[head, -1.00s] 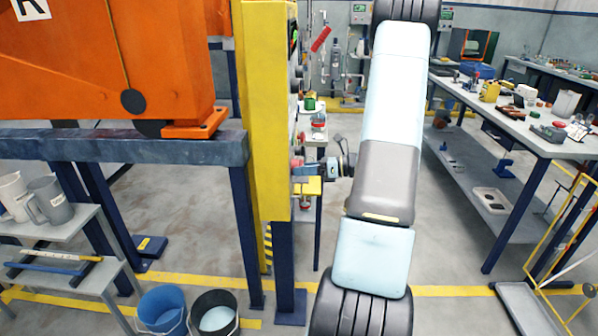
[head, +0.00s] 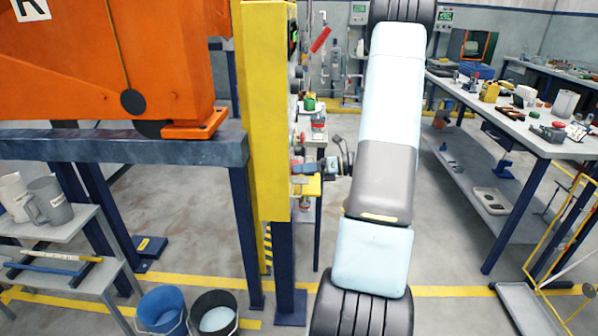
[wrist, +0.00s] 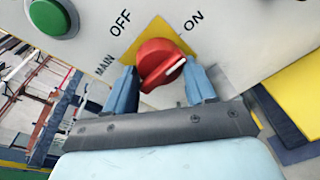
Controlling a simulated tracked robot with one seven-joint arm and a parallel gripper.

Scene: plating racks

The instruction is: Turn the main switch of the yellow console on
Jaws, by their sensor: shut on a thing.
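The yellow console (head: 264,110) stands upright left of my arm in the head view, with its control face turned edge-on to the right. In the wrist view its pale panel (wrist: 240,35) fills the top. The red main switch (wrist: 158,60) sits on a yellow plate between the labels OFF and ON, with MAIN at its left. Its white mark points up and right, towards the ON side. My gripper (wrist: 161,72) has one blue finger on each side of the knob and is shut on it. In the head view the knob is too small to read.
A green button (wrist: 52,18) is left of the switch in the wrist view. A yellow block (wrist: 296,92) juts out at the right. In the head view, buckets (head: 162,308) stand below left and a cluttered workbench (head: 500,112) stands right. The floor between is largely clear.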

